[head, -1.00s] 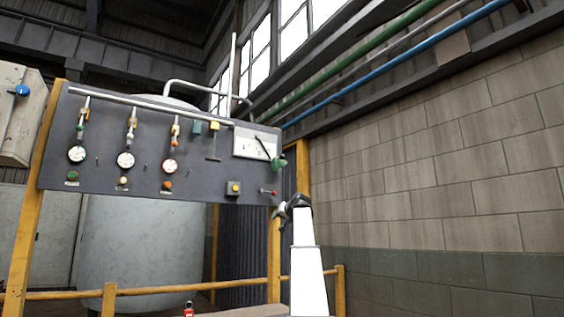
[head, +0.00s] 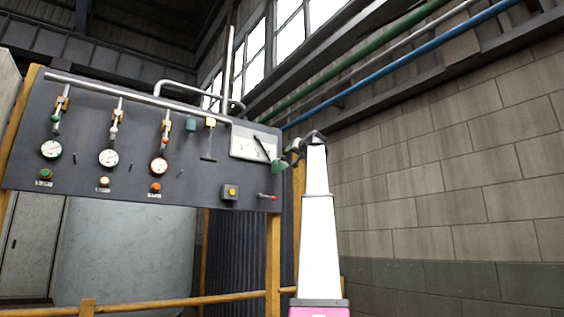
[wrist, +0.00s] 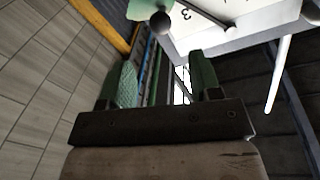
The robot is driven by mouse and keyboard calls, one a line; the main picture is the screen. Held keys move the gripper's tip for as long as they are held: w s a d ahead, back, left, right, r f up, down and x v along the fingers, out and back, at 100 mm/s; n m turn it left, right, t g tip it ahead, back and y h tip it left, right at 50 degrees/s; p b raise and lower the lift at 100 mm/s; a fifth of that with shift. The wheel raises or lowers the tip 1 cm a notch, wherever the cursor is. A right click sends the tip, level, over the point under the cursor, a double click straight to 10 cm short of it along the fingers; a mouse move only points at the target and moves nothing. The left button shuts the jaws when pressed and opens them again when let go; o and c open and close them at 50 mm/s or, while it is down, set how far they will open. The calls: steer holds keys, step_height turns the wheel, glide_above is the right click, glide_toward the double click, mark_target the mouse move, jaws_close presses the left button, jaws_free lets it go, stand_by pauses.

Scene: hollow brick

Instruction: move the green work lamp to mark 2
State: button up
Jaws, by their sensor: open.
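The green work lamp (head: 279,167) hangs at the lower right corner of a white board (head: 245,150) on the dark panel, at the end of a dark arm. My gripper (head: 294,147) is just right of the lamp and slightly above it in the head view. I cannot tell whether they touch there. In the wrist view my gripper (wrist: 164,75) is open with nothing between its green-padded fingers. Beyond the fingertips are a dark ball (wrist: 161,23), part of a green shape (wrist: 146,8) and the board (wrist: 225,30) with a numeral 3. Mark 2 is not readable.
The panel (head: 105,185) carries gauges, valves, a yellow button box (head: 230,192) and a red-tipped lever (head: 268,196). A yellow post (head: 273,250) and yellow rail (head: 180,302) stand below it. A block wall (head: 450,190) is to the right, with open space before it.

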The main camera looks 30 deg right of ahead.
mark_target(286, 158)
steer(key=w, duration=1)
steer(key=shift+w+d, duration=0.2)
